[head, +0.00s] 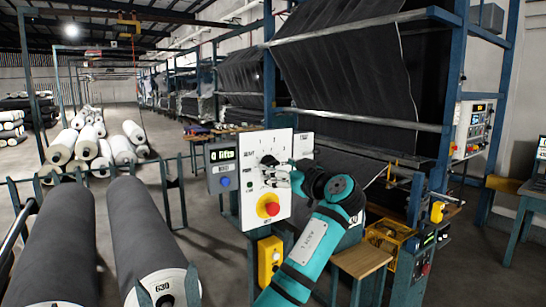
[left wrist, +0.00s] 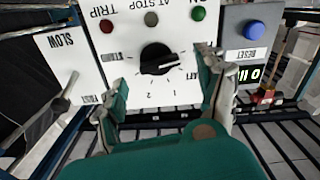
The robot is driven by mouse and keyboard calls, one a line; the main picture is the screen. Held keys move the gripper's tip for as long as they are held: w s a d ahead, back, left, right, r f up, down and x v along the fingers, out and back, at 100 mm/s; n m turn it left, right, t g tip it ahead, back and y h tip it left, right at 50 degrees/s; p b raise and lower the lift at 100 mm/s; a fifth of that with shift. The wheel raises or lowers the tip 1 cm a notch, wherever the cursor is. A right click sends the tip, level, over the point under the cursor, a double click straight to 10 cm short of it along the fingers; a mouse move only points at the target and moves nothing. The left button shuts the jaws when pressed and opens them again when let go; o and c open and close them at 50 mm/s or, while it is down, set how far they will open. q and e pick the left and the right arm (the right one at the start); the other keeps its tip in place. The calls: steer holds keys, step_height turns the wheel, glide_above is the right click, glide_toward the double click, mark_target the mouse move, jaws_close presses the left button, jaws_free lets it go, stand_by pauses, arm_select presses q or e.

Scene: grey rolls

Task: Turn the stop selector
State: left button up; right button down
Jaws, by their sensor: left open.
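The stop selector is a black rotary knob (left wrist: 158,58) on a white panel (head: 247,205), with lettering around it that appears upside down in the left wrist view. In the head view the knob (head: 268,160) sits at the panel's upper middle. My left gripper (left wrist: 163,72) is open, one finger on each side of the knob in that view. Neither finger visibly touches it. In the head view my left gripper (head: 280,174) is in front of the panel's right part. My right gripper is not in view.
A red-and-yellow stop button (head: 268,205) is below the knob. A grey box with a display and blue button (head: 224,181) adjoins the panel at left. A lever marked SLOW (left wrist: 62,102) is beside it in the wrist view. Grey rolls (head: 150,235) lie at lower left.

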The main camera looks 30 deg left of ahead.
mark_target(272, 165)
arm_select(q)
steer(key=x, duration=0.2)
steer(key=shift+w+a+r+p, duration=0.1)
steer(key=shift+a+p, duration=0.15)
steer(key=shift+p, duration=0.15)
steer(key=shift+w+a, duration=0.2)
steer(key=shift+a, duration=0.3)
steer(key=c, duration=1.2)
steer(key=shift+o, duration=0.2)
